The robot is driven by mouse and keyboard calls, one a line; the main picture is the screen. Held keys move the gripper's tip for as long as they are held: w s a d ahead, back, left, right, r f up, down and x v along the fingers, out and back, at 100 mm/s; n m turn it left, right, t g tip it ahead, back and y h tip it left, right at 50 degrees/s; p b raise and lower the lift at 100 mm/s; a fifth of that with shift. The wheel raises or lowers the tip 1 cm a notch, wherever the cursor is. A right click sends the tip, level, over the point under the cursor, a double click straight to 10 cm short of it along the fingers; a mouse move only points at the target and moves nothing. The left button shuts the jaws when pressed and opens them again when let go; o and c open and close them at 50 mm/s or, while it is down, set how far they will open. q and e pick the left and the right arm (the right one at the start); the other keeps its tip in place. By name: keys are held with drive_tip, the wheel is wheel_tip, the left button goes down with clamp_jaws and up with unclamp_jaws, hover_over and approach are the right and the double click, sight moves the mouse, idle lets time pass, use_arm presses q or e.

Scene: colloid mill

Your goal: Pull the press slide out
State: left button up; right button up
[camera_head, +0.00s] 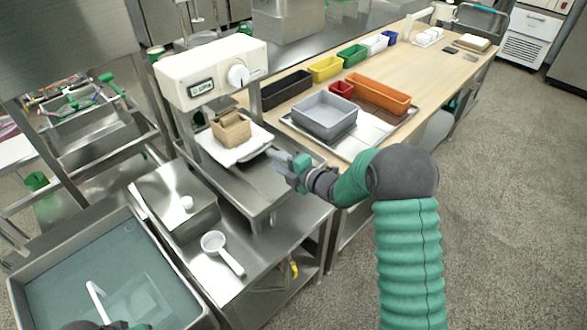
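The press (210,72) is a cream-white head with a small display and a round dial on a metal frame. Beneath it is the press slide (228,154), a pale flat plate on a metal bed. A brown block-like piece (231,129) sits on the plate. My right gripper (276,160) is at the slide's right front corner, close to its dark edge; I cannot tell whether it touches. Its finger gap is too small to judge. Only a little of my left gripper (108,326) shows at the bottom left edge, over the sink.
A sink (140,262) with a white bent piece is at lower left. A white-handled strainer (222,252) lies on the steel bench. A wooden table (425,65) at right holds a grey bin (324,117), an orange bin (378,95) and several others. The floor at right is clear.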

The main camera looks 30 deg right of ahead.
drive_tip(key=v, duration=0.9)
drive_tip(key=shift+s, duration=0.3)
